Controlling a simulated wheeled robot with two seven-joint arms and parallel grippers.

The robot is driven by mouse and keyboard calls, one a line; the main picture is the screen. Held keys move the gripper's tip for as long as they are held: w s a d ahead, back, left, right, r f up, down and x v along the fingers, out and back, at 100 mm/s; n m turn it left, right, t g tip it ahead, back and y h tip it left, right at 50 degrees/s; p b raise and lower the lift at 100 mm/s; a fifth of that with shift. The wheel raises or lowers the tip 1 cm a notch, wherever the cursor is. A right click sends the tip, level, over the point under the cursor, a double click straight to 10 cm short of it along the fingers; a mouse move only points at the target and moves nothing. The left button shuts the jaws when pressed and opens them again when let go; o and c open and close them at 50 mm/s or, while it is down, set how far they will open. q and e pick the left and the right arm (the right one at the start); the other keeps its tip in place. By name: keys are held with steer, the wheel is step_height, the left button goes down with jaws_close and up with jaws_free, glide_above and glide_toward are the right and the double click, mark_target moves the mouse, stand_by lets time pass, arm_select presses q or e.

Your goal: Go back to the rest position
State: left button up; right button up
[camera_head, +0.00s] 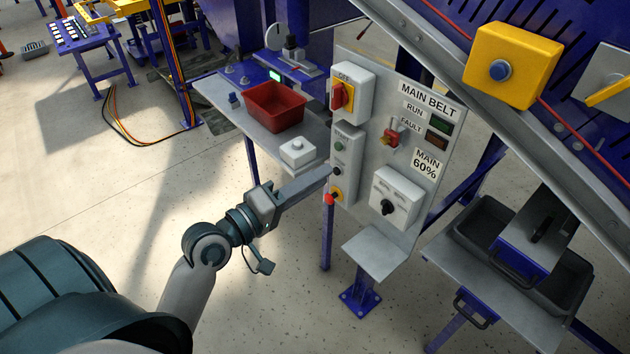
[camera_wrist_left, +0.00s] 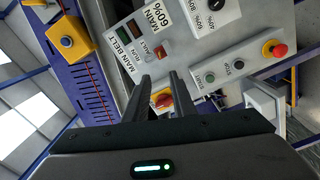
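My left gripper (camera_head: 328,172) reaches in from the left in the head view, its tips over the edge of the start/stop box (camera_head: 345,155) on the grey control panel (camera_head: 430,125). In the left wrist view its two fingers (camera_wrist_left: 162,78) stand apart with nothing held between them. The red and yellow OFF switch (camera_wrist_left: 163,98) shows in the gap, behind the fingers; it also shows in the head view (camera_head: 342,97). I cannot tell how far the tips are from the panel. My right gripper is in neither view.
A red emergency-stop button (camera_head: 333,198) sits low on the start/stop box. A black selector knob (camera_head: 387,207) and a red fault switch (camera_head: 391,137) are on the panel. A red bin (camera_head: 275,106) and white button box (camera_head: 298,152) stand on the side shelf. Floor at left is open.

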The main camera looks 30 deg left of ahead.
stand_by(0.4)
arm_select(q)
step_height(320, 180, down, 36)
steer(key=w+a+r+g+y+b, duration=0.1)
steer(key=w+a+g+y+b, duration=0.15)
steer(key=g+y, duration=0.2)
steer(key=s+f+m+g+b, duration=0.1)
steer(key=s+f+g, duration=0.15)
steer(key=f, duration=0.55)
steer(key=s+f+m+g+b, duration=0.1)
steer(key=s+f+m, duration=0.15)
steer(key=f, duration=0.45)
steer(key=s+d+f+m+g+b, duration=0.2)
steer(key=s+f+m+g+b, duration=0.15)
steer(key=s+f, duration=1.55)
steer(key=s+f+m+g+y, duration=0.1)
steer(key=s+f+m+g, duration=0.1)
steer(key=s+f, duration=0.5)
steer(key=s+f+m+g+b, duration=0.1)
steer(key=s+f, duration=0.6)
steer(key=s, duration=0.7)
steer(key=m+g, duration=0.1)
steer(key=m, duration=0.1)
steer(key=shift+s+d+m+y, duration=0.3)
steer(key=shift+y, duration=0.05)
steer(key=shift+w+g, duration=0.1)
steer(key=shift+g, duration=0.15)
